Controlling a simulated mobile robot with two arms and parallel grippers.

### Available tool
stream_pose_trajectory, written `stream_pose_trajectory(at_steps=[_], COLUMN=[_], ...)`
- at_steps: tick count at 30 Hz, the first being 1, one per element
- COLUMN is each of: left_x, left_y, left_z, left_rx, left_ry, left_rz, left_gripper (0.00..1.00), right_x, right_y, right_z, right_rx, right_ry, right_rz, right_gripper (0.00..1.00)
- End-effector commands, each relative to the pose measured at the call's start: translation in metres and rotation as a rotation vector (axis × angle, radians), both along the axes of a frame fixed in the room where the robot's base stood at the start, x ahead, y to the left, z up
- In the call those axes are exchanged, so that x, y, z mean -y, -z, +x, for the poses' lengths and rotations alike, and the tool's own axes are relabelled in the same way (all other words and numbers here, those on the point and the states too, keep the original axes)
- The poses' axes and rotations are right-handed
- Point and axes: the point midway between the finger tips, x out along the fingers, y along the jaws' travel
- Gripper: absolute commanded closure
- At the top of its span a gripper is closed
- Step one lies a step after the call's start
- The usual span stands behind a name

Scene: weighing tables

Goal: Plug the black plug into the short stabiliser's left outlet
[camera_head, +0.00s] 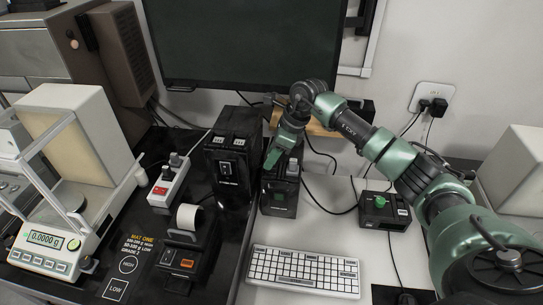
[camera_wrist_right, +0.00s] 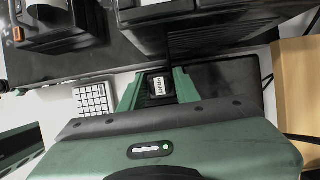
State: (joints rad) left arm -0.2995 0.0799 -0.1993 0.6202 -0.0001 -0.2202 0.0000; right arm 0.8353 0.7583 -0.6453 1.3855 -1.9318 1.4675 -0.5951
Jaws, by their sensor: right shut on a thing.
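In the right wrist view the gripper (camera_wrist_right: 157,88) is shut on a small black plug with a white label (camera_wrist_right: 158,86). In the head view the fingers hide this plug and the left outlet, so I cannot tell whether they touch. My left gripper is not in view.
A white power strip (camera_head: 168,182) and a label printer (camera_head: 186,240) stand to the left. A keyboard (camera_head: 303,271) lies in front. A black box with a green knob (camera_head: 384,209) is on the right. A dark monitor (camera_head: 245,45) stands behind. Loose cables cross the table.

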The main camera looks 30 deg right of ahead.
Motion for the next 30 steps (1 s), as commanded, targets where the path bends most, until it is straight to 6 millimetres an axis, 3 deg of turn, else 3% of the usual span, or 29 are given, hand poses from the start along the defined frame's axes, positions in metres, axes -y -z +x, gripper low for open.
stream_pose_trajectory(at_steps=[15, 16, 18, 25, 28, 30], left_x=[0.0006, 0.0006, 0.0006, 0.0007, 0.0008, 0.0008], left_y=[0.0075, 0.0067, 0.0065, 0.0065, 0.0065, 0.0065], left_z=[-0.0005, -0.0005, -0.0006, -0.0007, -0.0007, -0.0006], left_rx=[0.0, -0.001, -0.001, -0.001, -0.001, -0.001], left_ry=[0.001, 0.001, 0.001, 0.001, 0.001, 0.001], left_rz=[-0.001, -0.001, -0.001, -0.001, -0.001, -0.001], left_gripper=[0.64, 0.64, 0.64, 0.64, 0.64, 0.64], right_x=[0.0003, 0.0002, 0.0002, 0.0002, 0.0003, 0.0002], right_y=[0.0082, 0.0073, 0.0072, 0.0072, 0.0074, 0.0074], right_z=[0.0001, 0.0002, 0.0002, 0.0001, 0.0001, 0.0], right_rx=[0.001, 0.001, 0.001, 0.001, 0.0, 0.0], right_ry=[0.0, 0.0, 0.0, 0.0, 0.0, 0.0], right_rz=[-0.001, -0.001, -0.001, -0.001, 0.0, 0.0], right_gripper=[1.0, 0.6, 0.43, 0.43, 0.18, 0.17])
